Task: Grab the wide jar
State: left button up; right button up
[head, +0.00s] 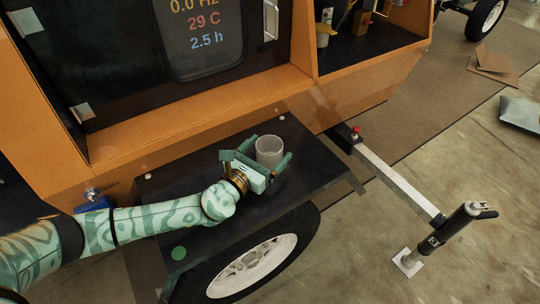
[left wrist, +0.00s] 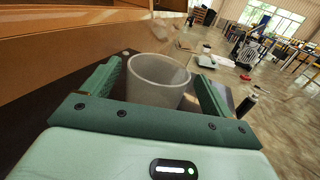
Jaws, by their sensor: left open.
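The wide jar (head: 269,151) is a pale, greyish, cloudy open-topped cup. It stands upright on the black fender shelf (head: 310,172) above the wheel. My left gripper (head: 270,160) is open, with its two green fingers on either side of the jar. In the left wrist view the jar (left wrist: 157,80) sits between the fingers, with a gap showing at the sides. The jar's lower part is hidden behind the gripper's palm in that view. My right gripper is not in view.
The orange tower body (head: 200,130) with a dark display panel rises right behind the shelf. A wheel (head: 262,268) is below the shelf's front edge. A metal outrigger arm with a black jack (head: 452,228) extends to the right. The shelf is clear right of the jar.

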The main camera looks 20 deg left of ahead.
aim_at(276, 141)
pick_arm(q)
jog(key=x, duration=0.3)
jog(key=shift+w+f+b, duration=0.15)
jog(key=shift+f+b, duration=0.05)
jog(key=shift+b, duration=0.15)
jog(key=shift+a+r, duration=0.1)
jog(key=c, duration=1.1)
